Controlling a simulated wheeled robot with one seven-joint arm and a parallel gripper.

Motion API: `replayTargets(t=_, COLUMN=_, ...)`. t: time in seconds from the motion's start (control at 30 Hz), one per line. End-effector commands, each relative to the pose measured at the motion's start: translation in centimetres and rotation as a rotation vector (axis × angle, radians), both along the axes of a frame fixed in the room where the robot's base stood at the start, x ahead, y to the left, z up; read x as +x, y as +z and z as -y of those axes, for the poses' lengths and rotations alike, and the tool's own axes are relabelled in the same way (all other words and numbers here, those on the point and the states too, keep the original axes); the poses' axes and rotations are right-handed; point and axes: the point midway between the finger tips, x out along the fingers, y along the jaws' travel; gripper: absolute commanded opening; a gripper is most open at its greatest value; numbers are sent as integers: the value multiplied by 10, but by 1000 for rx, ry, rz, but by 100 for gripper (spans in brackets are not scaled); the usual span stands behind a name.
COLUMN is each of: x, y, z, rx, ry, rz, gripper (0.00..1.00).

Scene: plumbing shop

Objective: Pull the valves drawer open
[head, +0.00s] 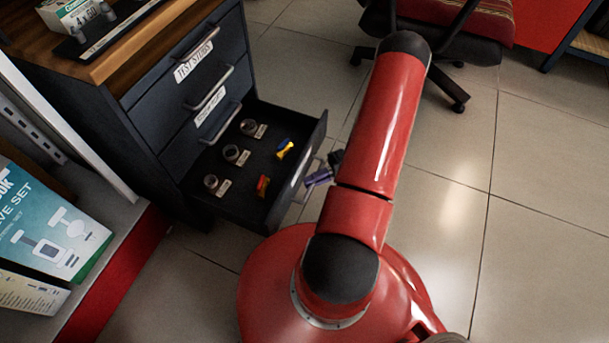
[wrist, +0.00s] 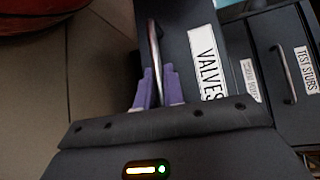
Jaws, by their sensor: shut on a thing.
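The valves drawer (head: 240,194) is the lowest drawer of the dark cabinet (head: 150,115) in the head view. It stands well out from the cabinet, with its inside showing. In the wrist view its front carries a white VALVES label (wrist: 207,62) and a metal bar handle (wrist: 154,48). My gripper (wrist: 158,75), with purple fingers, is shut on this handle, one finger on each side of the bar. In the head view my gripper (head: 320,177) is at the drawer's front, partly hidden behind my red arm.
Inside the drawer lie several round fittings with small tags (head: 232,154), a yellow-and-blue valve (head: 285,149) and a red one (head: 263,186). The TEST STUBS drawer (head: 194,62) above is shut. A chair (head: 455,30) stands behind my arm. Tiled floor on the right is clear.

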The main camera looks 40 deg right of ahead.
Motion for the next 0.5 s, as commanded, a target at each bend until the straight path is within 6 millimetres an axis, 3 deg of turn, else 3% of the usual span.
replayTargets(t=0.4, x=-2, y=0, z=2, rx=-4, ry=-1, rz=0, gripper=0)
replayTargets(t=0.43, x=-2, y=0, z=2, rx=-4, ry=-1, rz=0, gripper=12)
replayTargets(t=0.5, x=-2, y=0, z=2, rx=-3, ry=0, rz=0, gripper=22)
